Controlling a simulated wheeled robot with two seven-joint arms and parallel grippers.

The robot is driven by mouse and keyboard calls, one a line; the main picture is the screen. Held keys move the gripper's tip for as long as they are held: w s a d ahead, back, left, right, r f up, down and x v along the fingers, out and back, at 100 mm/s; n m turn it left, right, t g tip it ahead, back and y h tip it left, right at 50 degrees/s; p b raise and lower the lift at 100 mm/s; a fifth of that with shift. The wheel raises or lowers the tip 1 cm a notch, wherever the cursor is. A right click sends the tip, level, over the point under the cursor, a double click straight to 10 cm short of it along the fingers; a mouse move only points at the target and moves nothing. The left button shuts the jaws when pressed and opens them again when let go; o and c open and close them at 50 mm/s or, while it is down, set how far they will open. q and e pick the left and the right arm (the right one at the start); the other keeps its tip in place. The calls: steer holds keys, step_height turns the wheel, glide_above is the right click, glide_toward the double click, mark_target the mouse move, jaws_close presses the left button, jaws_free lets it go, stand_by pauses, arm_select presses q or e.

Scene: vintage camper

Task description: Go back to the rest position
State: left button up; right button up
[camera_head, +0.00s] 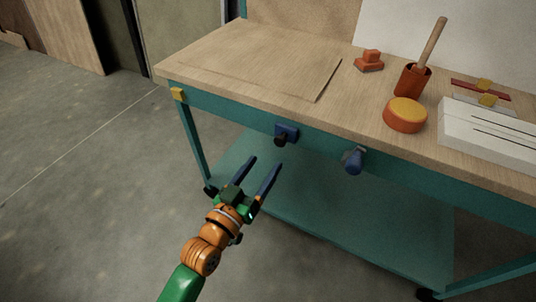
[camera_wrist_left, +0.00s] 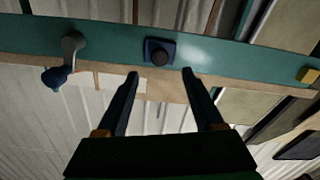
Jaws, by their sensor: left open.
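My left gripper (camera_head: 262,172) is open and empty in the head view, in front of the workbench and below the level of its top. Its two dark fingers point up toward the bench's teal front rail. In the left wrist view the gripper (camera_wrist_left: 160,78) also shows open, with nothing between the fingers. A dark knob on a blue square plate (camera_head: 286,134) is on the front rail, beyond the fingertips and apart from them. That knob also shows in the left wrist view (camera_wrist_left: 160,53). My right gripper is not in view.
The wooden bench top (camera_head: 200,62) holds an orange block (camera_head: 369,61), a red cup with a wooden handle (camera_head: 411,80), a yellow-topped round tin (camera_head: 405,113) and a white slotted box (camera_head: 487,137). A blue-grey lever (camera_head: 353,160) sticks out of the rail. Floor at left is clear.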

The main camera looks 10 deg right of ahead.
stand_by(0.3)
arm_select(q)
steer(key=s+a+f+n+g+y, duration=0.15)
steer(key=a+f, duration=0.25)
steer(key=f, duration=0.5)
steer(key=s+a+f+g+y, duration=0.2)
steer(key=s+a+f+y, duration=0.1)
steer(key=f, duration=0.7)
steer(key=s+a+f+g+y, duration=0.2)
steer(key=s+a+f, duration=0.15)
steer(key=f, duration=0.55)
steer(key=s+a+f+g+y, duration=0.25)
steer(key=s+a+f, duration=0.35)
steer(key=s+f, duration=0.3)
steer(key=s+a+f+g+y+p, duration=0.1)
steer(key=s+a+f+g, duration=0.15)
steer(key=s, duration=0.65)
steer(key=s+a+f+g+y+p, duration=0.1)
steer(key=s+a+g+p, duration=0.2)
steer(key=s, duration=0.6)
step_height(320, 180, up, 17)
steer(key=w+p, duration=0.1)
steer(key=p, duration=1.4)
steer(key=shift+a+n, duration=0.3)
steer(key=shift+n, duration=0.05)
